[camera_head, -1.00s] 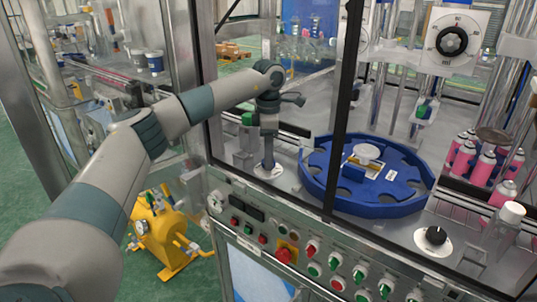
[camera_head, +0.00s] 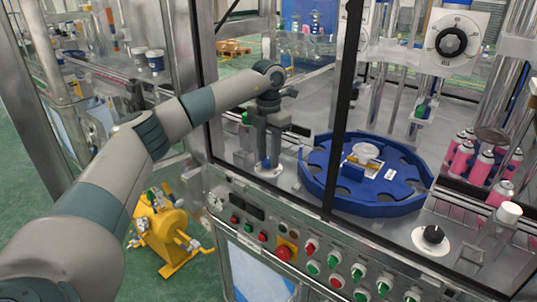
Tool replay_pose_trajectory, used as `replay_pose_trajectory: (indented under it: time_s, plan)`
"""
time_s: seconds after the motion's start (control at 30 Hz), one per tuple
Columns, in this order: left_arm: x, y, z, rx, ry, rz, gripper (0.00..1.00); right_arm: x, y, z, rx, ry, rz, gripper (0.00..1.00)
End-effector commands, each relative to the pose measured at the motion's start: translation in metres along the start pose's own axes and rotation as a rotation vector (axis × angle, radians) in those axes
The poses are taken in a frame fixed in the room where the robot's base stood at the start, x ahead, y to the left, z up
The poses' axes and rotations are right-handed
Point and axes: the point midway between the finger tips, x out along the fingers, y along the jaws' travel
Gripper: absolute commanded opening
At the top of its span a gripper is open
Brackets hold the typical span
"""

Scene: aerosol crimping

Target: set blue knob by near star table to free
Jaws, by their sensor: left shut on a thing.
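The blue star table (camera_head: 318,186) is a round, notched disc on the machine deck, with a small white-topped part at its middle. Left of it, a white round dial plate (camera_head: 268,172) lies on the deck. My left gripper (camera_head: 268,164) points straight down over this plate and is shut on the knob there. The fingers hide the knob, so its colour and pointer cannot be read. My right gripper is not in view.
A black knob (camera_head: 433,234) on a white plate sits at the front right. A dark window post (camera_head: 341,110) stands in front of the star table. Pink cans (camera_head: 462,158) stand at the right. A button panel (camera_head: 310,258) runs along the front.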

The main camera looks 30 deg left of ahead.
Motion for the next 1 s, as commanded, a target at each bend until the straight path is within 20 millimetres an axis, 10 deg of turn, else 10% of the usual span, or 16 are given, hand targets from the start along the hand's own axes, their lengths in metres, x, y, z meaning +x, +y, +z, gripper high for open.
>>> replay_pose_trajectory:
  time_s: [0.5,0.53,0.6,1.0]
  plan:
    - [-0.001,0.001,0.001,-0.027,-0.003,0.001,0.10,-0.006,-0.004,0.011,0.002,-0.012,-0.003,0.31]
    - [-0.001,0.001,0.001,-0.027,-0.003,0.000,0.39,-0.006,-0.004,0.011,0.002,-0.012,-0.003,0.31]
    - [-0.001,0.001,0.000,-0.027,-0.003,0.000,0.51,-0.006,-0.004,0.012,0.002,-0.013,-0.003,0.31]
    - [-0.003,0.000,0.000,-0.025,-0.001,0.000,0.51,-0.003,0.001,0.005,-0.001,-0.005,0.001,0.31]
